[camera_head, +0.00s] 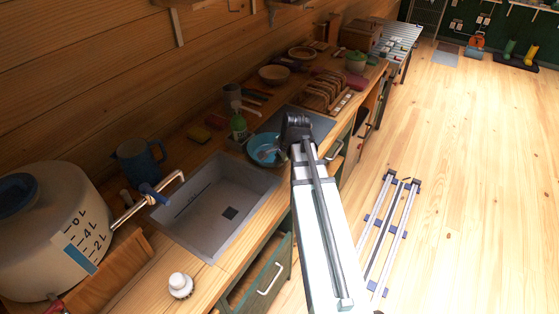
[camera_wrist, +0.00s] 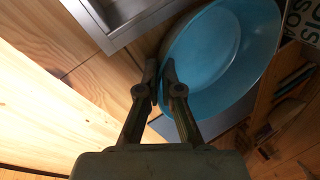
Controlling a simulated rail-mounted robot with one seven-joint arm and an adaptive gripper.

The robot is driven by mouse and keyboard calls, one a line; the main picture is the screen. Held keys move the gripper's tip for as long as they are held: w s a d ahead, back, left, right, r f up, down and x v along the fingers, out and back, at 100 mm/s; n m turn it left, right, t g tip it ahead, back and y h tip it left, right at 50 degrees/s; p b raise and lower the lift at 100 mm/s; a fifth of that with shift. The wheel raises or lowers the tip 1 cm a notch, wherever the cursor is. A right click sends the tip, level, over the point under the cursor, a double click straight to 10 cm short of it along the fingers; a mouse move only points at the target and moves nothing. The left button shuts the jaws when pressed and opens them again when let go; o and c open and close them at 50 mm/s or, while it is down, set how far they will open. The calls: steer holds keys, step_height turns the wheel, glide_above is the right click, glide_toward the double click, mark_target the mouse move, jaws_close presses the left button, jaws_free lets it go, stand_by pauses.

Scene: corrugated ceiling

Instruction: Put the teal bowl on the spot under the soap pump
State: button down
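The teal bowl (camera_head: 264,147) is beside the right end of the sink, partly hidden by my arm. In the wrist view the teal bowl (camera_wrist: 225,50) fills the upper right, its near rim between my fingertips. My gripper (camera_wrist: 160,68) is nearly closed with one finger on each side of that rim. My gripper also shows in the head view (camera_head: 283,153) at the bowl's right side. I cannot tell whether the bowl touches the counter. A green soap bottle with a white pump (camera_head: 238,124) stands upright just behind the bowl. The spot under it is hidden.
The sink (camera_head: 215,205) is left of the bowl. A dark grey panel (camera_head: 306,122) and a wooden rack (camera_head: 322,92) are to the right. A blue jug (camera_head: 138,160) and sponges (camera_head: 207,128) stand along the wall. A white knobbed object (camera_head: 181,285) is at the front.

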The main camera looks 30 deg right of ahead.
steer(key=c, duration=1.3)
jaws_free()
steer(key=shift+b+v, duration=1.05)
steer(key=shift+v, duration=5)
steer(key=shift+w, duration=0.1)
